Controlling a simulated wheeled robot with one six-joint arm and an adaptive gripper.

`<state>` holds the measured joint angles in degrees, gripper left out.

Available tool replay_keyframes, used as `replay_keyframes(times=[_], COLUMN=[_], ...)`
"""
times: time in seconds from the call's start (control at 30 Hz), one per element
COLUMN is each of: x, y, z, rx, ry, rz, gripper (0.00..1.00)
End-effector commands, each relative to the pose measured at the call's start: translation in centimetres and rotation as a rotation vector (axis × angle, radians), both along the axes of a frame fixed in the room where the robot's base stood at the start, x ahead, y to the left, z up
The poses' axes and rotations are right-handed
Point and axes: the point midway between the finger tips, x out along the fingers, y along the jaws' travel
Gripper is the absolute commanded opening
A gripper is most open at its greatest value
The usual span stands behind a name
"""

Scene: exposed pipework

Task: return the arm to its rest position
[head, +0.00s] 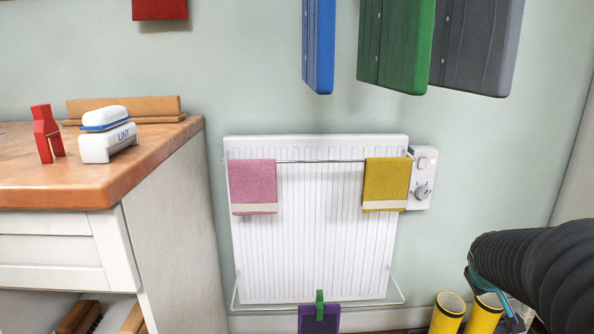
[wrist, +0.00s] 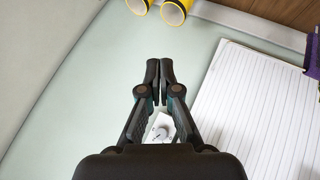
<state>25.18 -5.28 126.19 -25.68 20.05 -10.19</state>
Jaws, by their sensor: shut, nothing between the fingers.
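My gripper (wrist: 159,82) shows in the wrist view with its two dark fingers drawn together and nothing between them. Behind the fingers is the pale wall, with part of the white control box (wrist: 161,128) and its knob showing between the finger links. My dark ribbed arm (head: 540,268) enters the head view at the lower right; the fingers cannot be made out there.
A white radiator (head: 315,235) carries a pink towel (head: 253,182) and a yellow towel (head: 386,180) on its rail. Yellow tubes (head: 447,312) stand near my arm. A wooden-topped counter (head: 165,150) is at left. Blue, green and grey cases (head: 397,45) hang above.

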Motion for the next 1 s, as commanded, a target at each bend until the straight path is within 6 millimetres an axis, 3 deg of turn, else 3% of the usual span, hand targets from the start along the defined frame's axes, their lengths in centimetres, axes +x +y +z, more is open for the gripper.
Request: replay_keyframes(times=[0.03, 0.2, 0.4, 0.5, 0.6, 0.8, 1.0], x=[-2.3, -9.2, -15.8, -18.0, -19.0, -19.9, -19.9], y=[2.4, 9.7, 17.3, 20.1, 22.0, 23.7, 24.1], z=[0.6, 0.8, 2.2, 3.3, 4.7, 7.3, 7.4], rx=[0.068, 0.277, 0.441, 0.483, 0.494, 0.486, 0.483], ry=[0.023, 0.11, 0.172, 0.167, 0.126, 0.064, 0.066], rz=[-0.052, -0.186, -0.205, -0.158, -0.096, 0.0, 0.018], gripper=[0.0, 0.0, 0.0, 0.0, 0.0, 0.0, 0.0])
